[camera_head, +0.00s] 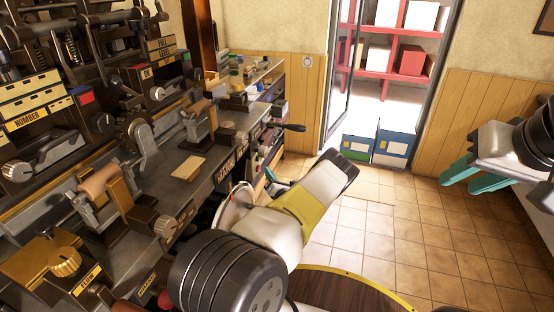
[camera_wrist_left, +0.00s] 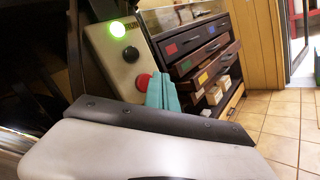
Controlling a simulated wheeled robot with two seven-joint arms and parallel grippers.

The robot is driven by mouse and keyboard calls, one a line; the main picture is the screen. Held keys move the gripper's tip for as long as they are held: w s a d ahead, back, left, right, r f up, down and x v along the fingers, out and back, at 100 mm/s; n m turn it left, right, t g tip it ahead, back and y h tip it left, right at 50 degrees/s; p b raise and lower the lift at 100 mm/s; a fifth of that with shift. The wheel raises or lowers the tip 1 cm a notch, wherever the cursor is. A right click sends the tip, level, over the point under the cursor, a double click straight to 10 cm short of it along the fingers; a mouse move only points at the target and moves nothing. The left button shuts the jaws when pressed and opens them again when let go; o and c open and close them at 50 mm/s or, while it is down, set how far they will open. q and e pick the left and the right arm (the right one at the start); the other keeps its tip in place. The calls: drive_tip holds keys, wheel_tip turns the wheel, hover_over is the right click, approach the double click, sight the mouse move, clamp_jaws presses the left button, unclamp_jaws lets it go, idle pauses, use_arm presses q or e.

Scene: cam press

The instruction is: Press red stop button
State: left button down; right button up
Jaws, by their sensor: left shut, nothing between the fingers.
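The red stop button (camera_wrist_left: 145,81) sits at the lower end of a pale control box (camera_wrist_left: 112,62) in the left wrist view. A lit green button (camera_wrist_left: 117,29) and a black button (camera_wrist_left: 131,54) are above it on the same face. My left gripper (camera_wrist_left: 163,90) is shut and empty, its teal fingers just right of the red button; I cannot tell whether they touch it. In the head view my left gripper (camera_head: 274,182) is mostly behind its own wrist, and I cannot make out the red button there. My right gripper (camera_head: 474,174) is open and empty at the far right.
A long workbench machine (camera_head: 182,170) with levers and knobs fills the left. A drawer cabinet (camera_wrist_left: 205,55) with some drawers pulled out stands beyond the control box. Blue and green boxes (camera_head: 394,143) stand by the doorway. The tiled floor (camera_head: 430,230) is clear.

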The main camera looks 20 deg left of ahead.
use_arm(q)
drive_tip(key=shift+a, duration=0.1)
idle(0.4)
drive_tip(key=shift+a, duration=0.3)
drive_tip(key=shift+s+a, duration=0.1)
drive_tip(key=shift+a, duration=0.45)
idle(0.8)
drive_tip(key=shift+d, duration=0.95)
drive_tip(key=d, duration=0.5)
drive_tip(key=shift+w, duration=0.2)
idle(0.5)
